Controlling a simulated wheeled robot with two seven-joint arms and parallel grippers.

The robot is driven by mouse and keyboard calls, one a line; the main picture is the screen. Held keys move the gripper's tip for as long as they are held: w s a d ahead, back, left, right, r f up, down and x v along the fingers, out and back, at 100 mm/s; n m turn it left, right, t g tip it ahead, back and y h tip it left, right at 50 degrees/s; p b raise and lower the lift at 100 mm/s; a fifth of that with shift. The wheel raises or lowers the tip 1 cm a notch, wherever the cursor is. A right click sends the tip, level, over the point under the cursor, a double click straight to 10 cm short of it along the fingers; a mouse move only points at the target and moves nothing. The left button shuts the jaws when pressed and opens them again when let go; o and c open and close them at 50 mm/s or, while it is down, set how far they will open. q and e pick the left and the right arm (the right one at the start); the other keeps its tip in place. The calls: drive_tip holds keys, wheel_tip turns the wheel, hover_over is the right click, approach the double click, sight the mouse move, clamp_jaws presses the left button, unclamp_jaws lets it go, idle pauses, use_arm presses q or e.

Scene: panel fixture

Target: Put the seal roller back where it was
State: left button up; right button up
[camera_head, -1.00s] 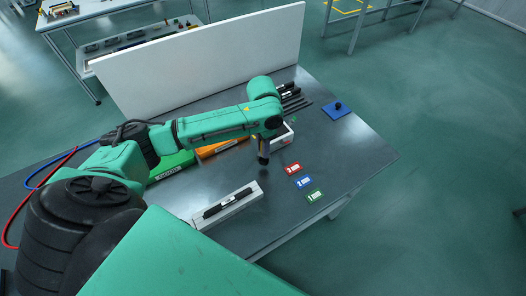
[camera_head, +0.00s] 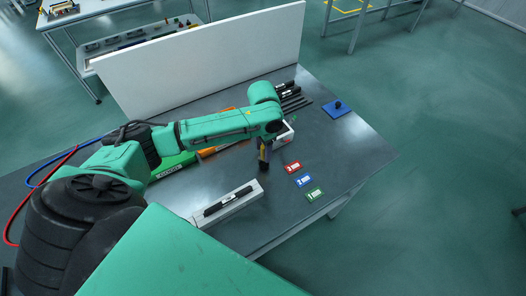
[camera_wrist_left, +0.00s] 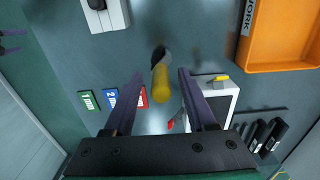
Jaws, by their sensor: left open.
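A yellow cylinder with a dark end (camera_wrist_left: 161,84), which looks like the seal roller, shows between the fingers of my left gripper (camera_wrist_left: 159,75) in the left wrist view. The fingers are apart, with a visible gap on each side of it. I cannot tell whether it stands on the table or leans. In the head view my left gripper (camera_head: 264,166) points down over the table, left of the coloured tags, and mostly hides the cylinder. My right gripper is not in view.
Red, blue and green tags (camera_head: 304,181) lie to the right. A white box (camera_head: 289,133) stands close behind the gripper. An orange tray (camera_wrist_left: 246,52), a green bin (camera_head: 172,164), a pale block with a black tool (camera_head: 252,194) and a blue pad (camera_head: 337,110) surround the area.

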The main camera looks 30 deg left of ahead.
use_arm(q)
wheel_tip(320, 180, up, 11)
drive_tip(key=shift+f+b, duration=0.1)
drive_tip(key=shift+b, duration=0.25)
